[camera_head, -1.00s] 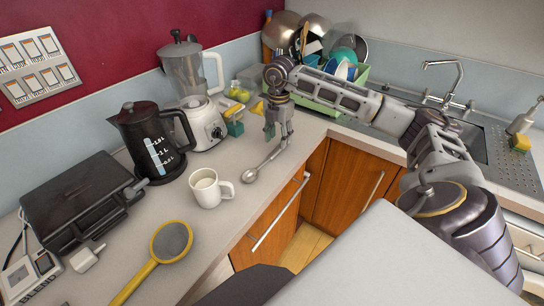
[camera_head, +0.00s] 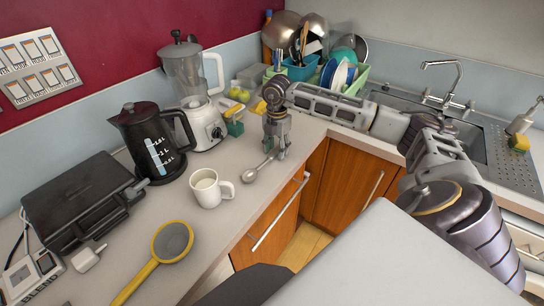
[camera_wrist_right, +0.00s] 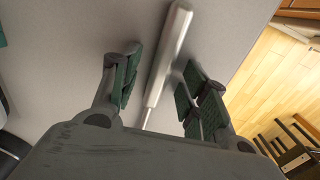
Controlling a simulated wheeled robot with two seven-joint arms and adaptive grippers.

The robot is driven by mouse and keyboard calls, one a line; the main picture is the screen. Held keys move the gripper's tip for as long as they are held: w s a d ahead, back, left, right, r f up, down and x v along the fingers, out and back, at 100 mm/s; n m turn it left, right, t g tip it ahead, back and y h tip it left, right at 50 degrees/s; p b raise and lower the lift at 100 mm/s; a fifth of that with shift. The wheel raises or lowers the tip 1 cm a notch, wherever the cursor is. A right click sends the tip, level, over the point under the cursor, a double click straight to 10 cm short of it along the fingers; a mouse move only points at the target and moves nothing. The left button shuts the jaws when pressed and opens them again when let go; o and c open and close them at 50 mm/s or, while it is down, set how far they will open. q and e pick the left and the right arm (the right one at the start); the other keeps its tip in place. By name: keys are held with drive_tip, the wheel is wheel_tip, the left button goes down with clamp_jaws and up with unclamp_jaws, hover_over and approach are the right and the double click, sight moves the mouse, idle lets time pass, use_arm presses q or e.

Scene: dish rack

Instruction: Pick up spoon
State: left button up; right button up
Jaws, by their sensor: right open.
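The metal spoon (camera_head: 251,175) lies on the grey counter near its front edge, bowl toward the white mug. My right gripper (camera_head: 274,151) points down over the handle end of the spoon. In the right wrist view the spoon's handle (camera_wrist_right: 168,58) runs between the two green-padded fingers of the open right gripper (camera_wrist_right: 158,88), with a gap visible on each side. The spoon's bowl is hidden in that view. My left gripper is not in view.
A white mug (camera_head: 207,188) stands left of the spoon. A black kettle (camera_head: 150,140), a blender (camera_head: 194,90) and a yellow-rimmed strainer (camera_head: 172,241) are farther left. A green dish rack (camera_head: 357,83) stands behind my right arm. Cabinets drop away at the counter edge.

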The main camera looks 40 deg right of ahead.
drive_tip(key=shift+c, duration=0.2)
clamp_jaws()
drive_tip(key=shift+r, duration=0.1)
wheel_tip(320, 180, up, 10)
idle(0.8)
drive_tip(key=c, duration=0.7)
unclamp_jaws()
drive_tip(key=shift+c, duration=0.2)
clamp_jaws()
